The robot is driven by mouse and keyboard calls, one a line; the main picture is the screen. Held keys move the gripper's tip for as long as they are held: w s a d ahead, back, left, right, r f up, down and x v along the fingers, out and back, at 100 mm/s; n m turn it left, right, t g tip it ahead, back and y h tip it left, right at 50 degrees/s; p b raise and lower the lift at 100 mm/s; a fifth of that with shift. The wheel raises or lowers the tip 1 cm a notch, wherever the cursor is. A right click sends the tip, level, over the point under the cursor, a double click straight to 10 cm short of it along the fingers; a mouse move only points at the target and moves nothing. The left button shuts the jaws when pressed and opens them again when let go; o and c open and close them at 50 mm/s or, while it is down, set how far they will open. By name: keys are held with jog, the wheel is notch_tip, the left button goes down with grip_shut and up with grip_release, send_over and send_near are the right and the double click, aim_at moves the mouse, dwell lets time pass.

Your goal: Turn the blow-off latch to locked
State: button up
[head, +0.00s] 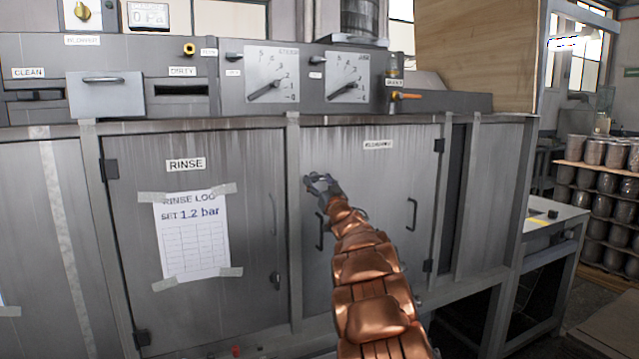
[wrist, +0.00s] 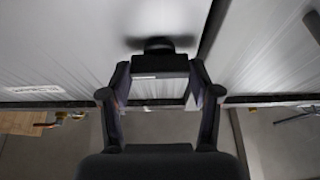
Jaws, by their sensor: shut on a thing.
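The blow-off door (head: 385,215) is a grey metal panel with a small label (head: 378,144) near its top. My gripper (head: 320,184) is at the upper left edge of this door, in front of the latch, and hides most of it in the head view. In the wrist view my gripper (wrist: 160,86) has its two dark fingers closed on the sides of the dark latch (wrist: 160,64), which stands out from the grey panel. The latch's turned position and any lock marking cannot be made out.
Two dials (head: 271,77) and an orange-handled valve (head: 405,96) are above. Jars on shelves (head: 605,190) stand at the far right.

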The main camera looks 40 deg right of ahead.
jog(key=shift+d+n, duration=0.1)
jog(key=shift+n, duration=0.2)
jog(key=n+y, duration=0.1)
jog(key=n, duration=0.2)
jog(key=n+y, duration=0.2)
jog(key=n, duration=0.1)
jog(key=shift+s+r+y+p, duration=0.1)
jog(key=shift+y+p, duration=0.2)
jog(key=shift+p, duration=0.05)
jog(key=n+y+p, duration=0.1)
jog(key=n, duration=0.2)
jog(key=n+y+p, duration=0.1)
jog(key=n+y, duration=0.1)
jog(key=n, duration=0.1)
jog(key=shift+d+r+n, duration=0.15)
jog(key=shift+n, duration=0.15)
jog(key=n+g+p, duration=0.1)
jog(key=n, duration=0.1)
jog(key=n+y+p, duration=0.1)
jog(key=n, duration=0.2)
jog(key=shift+r+g, duration=0.1)
jog(key=shift+g, duration=0.3)
jog(key=shift+n+g+y+p, duration=0.4)
jog(key=shift+n+g+p, duration=0.55)
jog(key=shift+n, duration=1.15)
jog(key=o, duration=1.1)
jog(key=shift+o, duration=0.2)
jog(key=shift+s, duration=0.1)
